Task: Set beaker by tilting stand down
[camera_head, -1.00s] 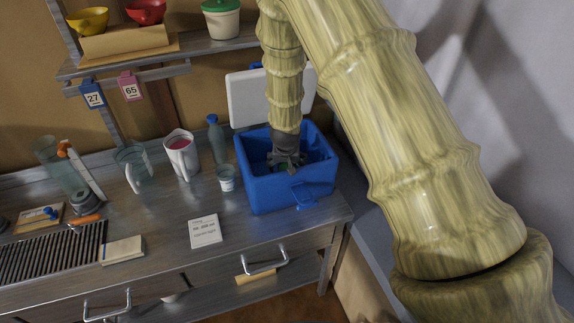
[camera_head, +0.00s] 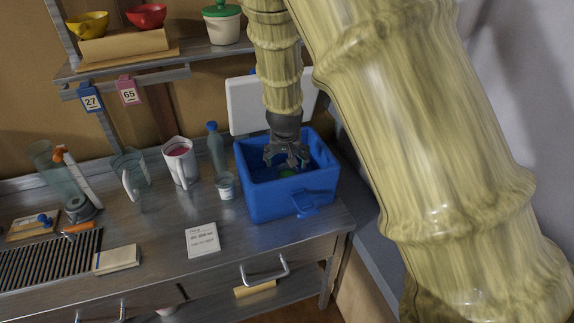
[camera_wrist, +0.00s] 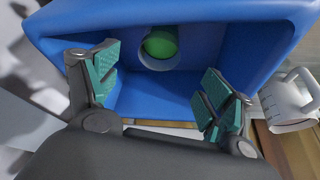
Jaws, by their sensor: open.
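My gripper (camera_head: 290,162) is open and points down into the blue tub (camera_head: 290,197) on the bench. Its two teal-padded fingers are wide apart and empty in the wrist view (camera_wrist: 155,82). A green round thing (camera_head: 287,172) lies low in the tub; in the wrist view the green top (camera_wrist: 160,42) sits inside a pale round rim, apart from the fingers. A clear beaker with a handle (camera_head: 131,172) stands upright at the left of the bench. Farther left, a tilted clear cylinder (camera_head: 55,168) leans beside a white-and-orange piece and a dark round base (camera_head: 80,210); I cannot tell whether this is the stand.
A white jug with pink contents (camera_head: 180,160), a bottle (camera_head: 217,150) and a small cup (camera_head: 225,187) stand left of the tub. A white card (camera_head: 202,240) lies in front. A white board (camera_head: 258,105) stands behind the tub; a shelf (camera_head: 165,60) is above.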

